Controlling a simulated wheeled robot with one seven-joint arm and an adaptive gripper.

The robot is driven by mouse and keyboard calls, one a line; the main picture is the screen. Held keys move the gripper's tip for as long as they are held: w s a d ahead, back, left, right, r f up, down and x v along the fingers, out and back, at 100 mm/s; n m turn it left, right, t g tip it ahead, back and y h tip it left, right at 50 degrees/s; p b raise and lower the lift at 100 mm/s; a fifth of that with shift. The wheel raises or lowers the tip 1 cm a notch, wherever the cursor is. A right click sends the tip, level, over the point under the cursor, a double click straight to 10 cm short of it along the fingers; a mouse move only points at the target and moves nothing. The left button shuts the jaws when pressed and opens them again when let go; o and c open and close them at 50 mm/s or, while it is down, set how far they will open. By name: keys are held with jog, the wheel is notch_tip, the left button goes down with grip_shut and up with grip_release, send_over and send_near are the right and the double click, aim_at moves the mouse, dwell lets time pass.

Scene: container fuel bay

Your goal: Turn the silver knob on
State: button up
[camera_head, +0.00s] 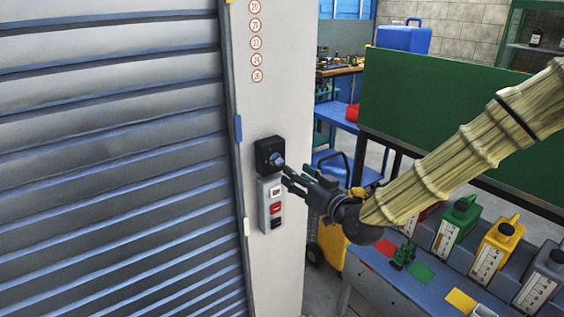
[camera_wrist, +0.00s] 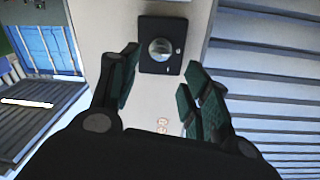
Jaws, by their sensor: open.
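The silver knob (camera_head: 277,159) sits on a black square plate (camera_head: 264,150) mounted on the white post, right of the roller shutter. In the wrist view the round knob (camera_wrist: 160,49) shows on its dark plate (camera_wrist: 150,66), ahead of and between the fingers, slightly above their tips in the picture. My gripper (camera_head: 289,178) is open and empty, just right of and slightly below the knob in the head view. In the wrist view my gripper (camera_wrist: 162,74) has its green-padded fingers spread to either side. The fingers appear apart from the knob.
A grey button box (camera_head: 270,204) with white, red and black buttons hangs directly below the plate. The ribbed shutter (camera_head: 110,150) fills the left. A blue bench with jerrycans, including a yellow one (camera_head: 497,246), stands at the lower right. A green panel (camera_head: 430,100) stands behind my arm.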

aim_at(280, 162)
jog(key=p+x, duration=0.2)
jog(key=x, duration=0.6)
jog(key=shift+a, duration=0.1)
grip_shut()
